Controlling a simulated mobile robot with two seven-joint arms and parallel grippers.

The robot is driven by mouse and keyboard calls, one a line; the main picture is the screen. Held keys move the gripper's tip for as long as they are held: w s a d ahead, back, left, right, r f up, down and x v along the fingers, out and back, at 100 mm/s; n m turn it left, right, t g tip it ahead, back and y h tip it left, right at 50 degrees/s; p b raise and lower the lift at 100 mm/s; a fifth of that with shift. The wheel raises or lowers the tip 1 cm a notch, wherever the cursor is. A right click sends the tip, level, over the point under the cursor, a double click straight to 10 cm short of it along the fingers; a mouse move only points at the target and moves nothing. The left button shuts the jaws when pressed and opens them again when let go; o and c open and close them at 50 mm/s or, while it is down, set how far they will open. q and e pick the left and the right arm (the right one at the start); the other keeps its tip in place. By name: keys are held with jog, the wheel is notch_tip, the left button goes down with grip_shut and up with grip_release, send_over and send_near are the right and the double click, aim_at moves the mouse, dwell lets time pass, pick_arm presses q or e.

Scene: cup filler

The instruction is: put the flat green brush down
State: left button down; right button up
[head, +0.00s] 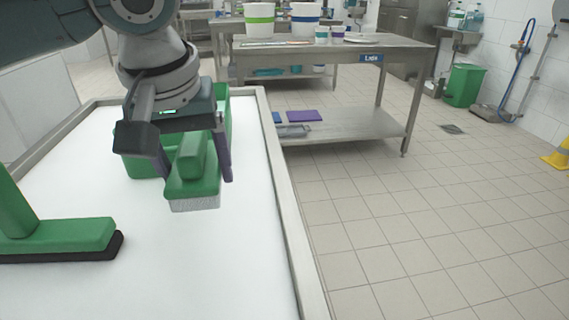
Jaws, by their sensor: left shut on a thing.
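The flat green brush (193,186) has a green body with pale bristles pointing down. My left gripper (196,170) is shut on it, one finger on each side. The brush is over the white table top (235,255), towards its right side. I cannot tell whether the bristles touch the surface. My right gripper is not in view.
A green container (222,105) stands behind the gripper, partly hidden by it. A green squeegee-like tool (70,235) with a black edge lies at the left front. The table has a raised metal rim (287,215). White surface in front of the brush is clear.

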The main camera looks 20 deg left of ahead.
aim_at(210, 225)
pick_arm(q)
notch_tip(210, 225, down, 6)
jog(key=shift+f+b, duration=0.25)
jog(key=shift+b, duration=0.5)
jog(key=shift+f, duration=0.2)
jog(key=shift+f, duration=0.4)
jog(key=shift+c, duration=1.4)
grip_release()
jog(key=shift+o, duration=1.4)
jog(key=shift+f, duration=0.1)
